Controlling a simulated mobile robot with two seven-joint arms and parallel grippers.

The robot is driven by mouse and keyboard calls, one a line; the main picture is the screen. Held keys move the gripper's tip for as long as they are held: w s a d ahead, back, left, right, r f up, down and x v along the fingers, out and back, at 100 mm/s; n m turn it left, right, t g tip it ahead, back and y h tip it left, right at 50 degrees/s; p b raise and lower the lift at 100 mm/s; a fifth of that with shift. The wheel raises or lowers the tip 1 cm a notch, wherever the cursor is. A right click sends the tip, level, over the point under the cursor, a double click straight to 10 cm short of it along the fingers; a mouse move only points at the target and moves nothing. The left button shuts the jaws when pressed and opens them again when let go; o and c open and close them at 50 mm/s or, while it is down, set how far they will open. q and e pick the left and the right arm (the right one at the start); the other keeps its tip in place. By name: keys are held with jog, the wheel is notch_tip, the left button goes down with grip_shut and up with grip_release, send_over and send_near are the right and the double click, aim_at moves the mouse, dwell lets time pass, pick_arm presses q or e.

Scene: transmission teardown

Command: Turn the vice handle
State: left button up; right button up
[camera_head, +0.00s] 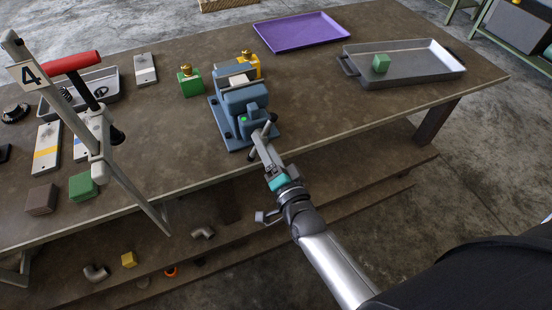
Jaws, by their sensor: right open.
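The blue vice (241,100) stands on the table near its front edge, with a pale block (238,80) between its jaws. Its grey handle (270,122) shows at the front, facing my right arm. My right gripper (262,141) is open at the handle, with its fingers close to or around it; I cannot tell if they touch. My left gripper is not in view.
Green (190,83) and yellow (250,66) pieces stand beside the vice.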

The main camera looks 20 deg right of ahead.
jog(key=s, duration=1.5)
jog(key=shift+d+b, duration=0.25)
jog(key=shift+b, duration=0.15)
jog(key=shift+f, duration=0.1)
jog(key=s+f+n+g+b, duration=0.2)
jog(key=s+f+n+g, duration=0.1)
jog(key=f, duration=0.8)
jog(key=s+f+n+g+y+b, duration=0.1)
jog(key=s+f+n+g+b, duration=0.15)
jog(key=f, duration=0.95)
jog(key=s+f+n+g+b, duration=0.3)
jog(key=f+g, duration=0.1)
jog(key=f, duration=0.7)
jog(key=s+d+f+n+g+b, duration=0.2)
jog(key=s+f+g, duration=0.1)
jog(key=s+f, duration=0.5)
jog(key=s+d+f+n+g+h+b, duration=0.1)
jog(key=s+d+f+n+g+b, duration=0.1)
jog(key=s+f, duration=0.6)
jog(key=shift+s+f+n+g+h+b, duration=0.4)
jog(key=shift+f+n+g, duration=0.4)
jog(key=shift+g, duration=0.45)
jog(key=shift+w, duration=0.1)
